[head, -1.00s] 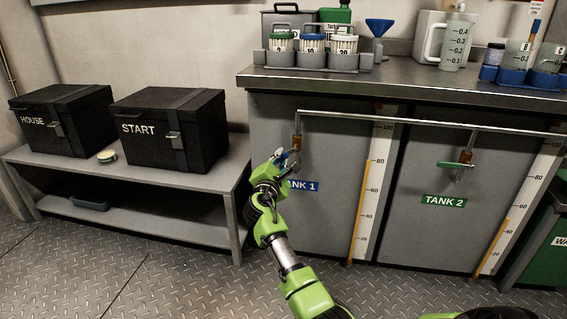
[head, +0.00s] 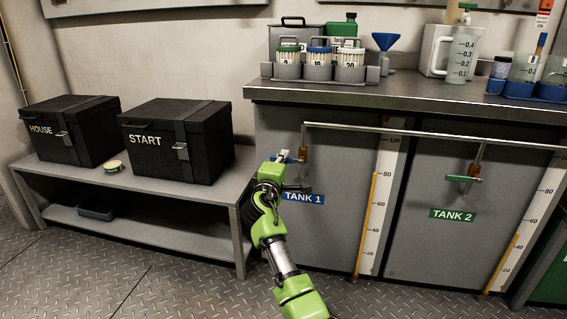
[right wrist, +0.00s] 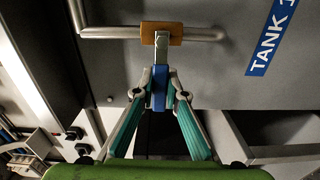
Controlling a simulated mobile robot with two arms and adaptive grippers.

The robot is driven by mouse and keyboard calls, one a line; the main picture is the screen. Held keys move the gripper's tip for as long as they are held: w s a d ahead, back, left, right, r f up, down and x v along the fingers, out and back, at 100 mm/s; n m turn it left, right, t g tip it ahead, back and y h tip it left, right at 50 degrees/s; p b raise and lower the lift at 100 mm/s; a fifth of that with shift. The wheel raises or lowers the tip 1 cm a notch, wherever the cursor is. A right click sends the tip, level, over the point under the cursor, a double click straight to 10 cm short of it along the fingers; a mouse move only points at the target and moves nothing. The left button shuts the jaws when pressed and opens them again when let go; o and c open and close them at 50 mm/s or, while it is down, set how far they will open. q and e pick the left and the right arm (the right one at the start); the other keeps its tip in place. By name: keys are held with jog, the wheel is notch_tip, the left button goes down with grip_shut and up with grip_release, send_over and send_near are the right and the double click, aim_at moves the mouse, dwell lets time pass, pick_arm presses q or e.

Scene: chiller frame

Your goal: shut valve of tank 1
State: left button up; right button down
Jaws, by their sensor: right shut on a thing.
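The tank 1 valve has a brass body (head: 304,160) on the vertical drop of the pipe, above the blue TANK 1 label (head: 303,198). Its lever has a blue grip (right wrist: 159,88) on a metal stem. The lever stands out to the left of the body in the head view, about crosswise to the pipe. My right gripper (right wrist: 160,97) is shut on the blue grip, one finger on each side; in the head view my right gripper (head: 279,162) partly hides it. My left gripper is out of view.
Tank 2 beside it has a green-handled valve (head: 464,179). A pipe (head: 400,131) runs across both tanks under the counter edge (head: 400,104). A bench (head: 190,197) with black START (head: 160,140) and HOUSE (head: 60,128) boxes stands left.

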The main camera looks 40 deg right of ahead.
jog(key=shift+r+m, duration=0.25)
jog(key=shift+m, duration=0.05)
jog(key=c, duration=2)
grip_release()
jog(key=v, duration=1.2)
jog(key=shift+s, duration=0.1)
